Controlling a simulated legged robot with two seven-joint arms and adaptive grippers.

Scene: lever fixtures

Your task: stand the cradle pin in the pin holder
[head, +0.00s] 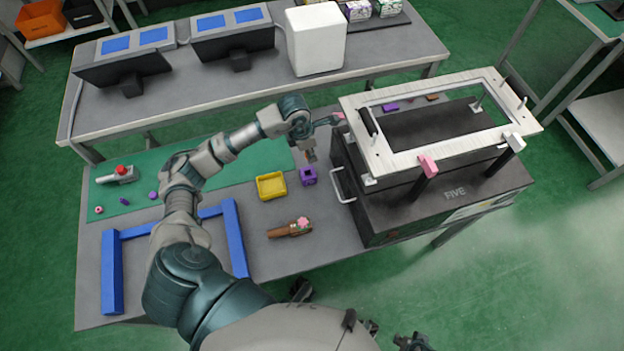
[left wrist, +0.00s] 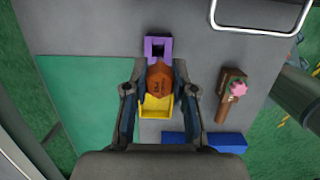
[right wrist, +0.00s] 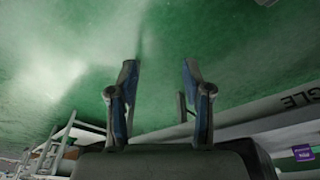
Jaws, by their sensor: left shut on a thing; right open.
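My left gripper (head: 310,155) hangs over the table beside the black box. In the left wrist view it (left wrist: 160,92) is shut on a brown rounded piece with dark marks, which I take as the cradle pin (left wrist: 160,80). The purple square block with a dark opening, likely the pin holder (head: 308,176), stands on the table; it also shows just beyond the brown piece in the left wrist view (left wrist: 158,46). The pin appears above the table, apart from the opening; its lower end is hidden. My right gripper (right wrist: 160,70) is open and empty over the green floor.
A yellow tray (head: 271,186) sits left of the purple block. A brown piece with a pink knob (head: 290,229) lies in front. A blue frame (head: 236,240) stands left. The black box (head: 400,205) with a white handle and a raised white frame (head: 440,152) blocks the right side.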

